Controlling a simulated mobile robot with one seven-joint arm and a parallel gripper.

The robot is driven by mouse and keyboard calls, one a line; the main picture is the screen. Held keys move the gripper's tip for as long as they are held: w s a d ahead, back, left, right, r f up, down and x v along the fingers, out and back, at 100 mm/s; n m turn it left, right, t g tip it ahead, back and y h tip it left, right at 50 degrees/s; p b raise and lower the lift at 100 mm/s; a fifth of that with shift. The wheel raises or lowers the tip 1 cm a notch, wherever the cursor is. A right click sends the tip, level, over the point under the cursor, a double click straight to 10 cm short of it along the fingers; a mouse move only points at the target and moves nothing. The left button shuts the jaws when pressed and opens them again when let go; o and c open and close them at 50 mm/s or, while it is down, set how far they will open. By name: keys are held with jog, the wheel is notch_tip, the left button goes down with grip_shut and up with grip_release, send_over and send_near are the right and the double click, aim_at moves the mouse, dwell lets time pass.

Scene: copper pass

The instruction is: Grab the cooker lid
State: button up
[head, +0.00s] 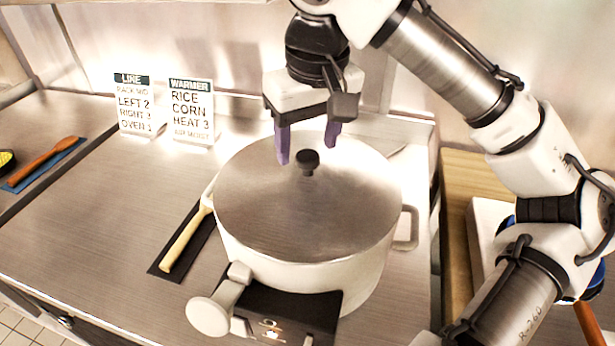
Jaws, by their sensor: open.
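The cooker lid (300,215) is a broad, flat, brushed-metal disc with a small dark knob (308,160) standing on it. It sits on the white cooker (300,272), which has a loop handle at its right side. My gripper (308,152) points down at the lid, with its purple fingers apart and nothing between them. In the head view the fingertips show on either side of the knob and behind or above it. I cannot tell the exact height of the fingertips over the lid.
A cream spoon (184,243) lies on a dark mat left of the cooker. A wooden spoon (40,163) lies on a blue mat at far left. Bare steel counter (100,220) stretches left.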

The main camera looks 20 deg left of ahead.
aim_at(308, 155)
jog(key=shift+w+a+f+p, duration=0.1)
jog(key=shift+w+f+p, duration=0.15)
jog(key=shift+f, duration=0.75)
jog(key=shift+w+a+f+p, duration=0.1)
jog(key=shift+w+f, duration=0.1)
jog(key=shift+f, duration=0.75)
grip_shut()
